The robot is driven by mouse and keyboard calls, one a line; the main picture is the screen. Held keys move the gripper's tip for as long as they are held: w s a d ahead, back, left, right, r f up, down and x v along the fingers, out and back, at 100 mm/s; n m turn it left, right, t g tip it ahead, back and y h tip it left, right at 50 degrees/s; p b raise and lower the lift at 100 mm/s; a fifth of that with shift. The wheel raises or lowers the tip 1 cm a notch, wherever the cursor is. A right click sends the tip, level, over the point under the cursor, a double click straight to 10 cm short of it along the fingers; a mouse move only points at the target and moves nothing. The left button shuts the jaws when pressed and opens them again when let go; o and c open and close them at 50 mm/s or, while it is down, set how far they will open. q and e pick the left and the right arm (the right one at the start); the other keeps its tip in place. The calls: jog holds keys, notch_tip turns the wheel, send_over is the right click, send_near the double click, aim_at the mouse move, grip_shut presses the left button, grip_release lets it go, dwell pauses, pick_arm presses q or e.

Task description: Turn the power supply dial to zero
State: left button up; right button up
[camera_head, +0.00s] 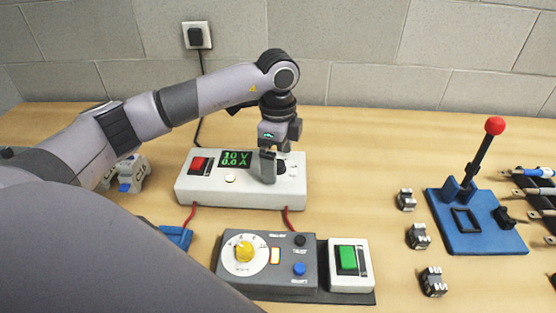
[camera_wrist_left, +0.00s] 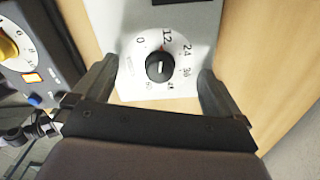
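The white power supply (camera_head: 240,192) stands on the bench against the wall, with a green display (camera_head: 236,158) that seems to read about 10 V and 0.0 A. Its black dial (camera_wrist_left: 160,67) sits in a printed scale with 0, 12, 24 and 36; a small red mark shows at its edge near 12. My left gripper (camera_head: 268,168) points down over the right part of the supply and hides most of the dial in the head view. In the left wrist view its fingers (camera_wrist_left: 158,72) are open, one on each side of the dial, with gaps. My right gripper is not in view.
A red switch (camera_head: 200,164) is on the supply's left. In front stands a grey control box (camera_head: 268,262) with a yellow knob, beside a green switch (camera_head: 346,258). Small metal parts (camera_head: 418,236) and a blue lever fixture (camera_head: 475,225) are to the right.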

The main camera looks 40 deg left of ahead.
aim_at(278, 162)
pick_arm(q)
jog(key=shift+r+p, duration=1.85)
jog(key=shift+r, duration=1.65)
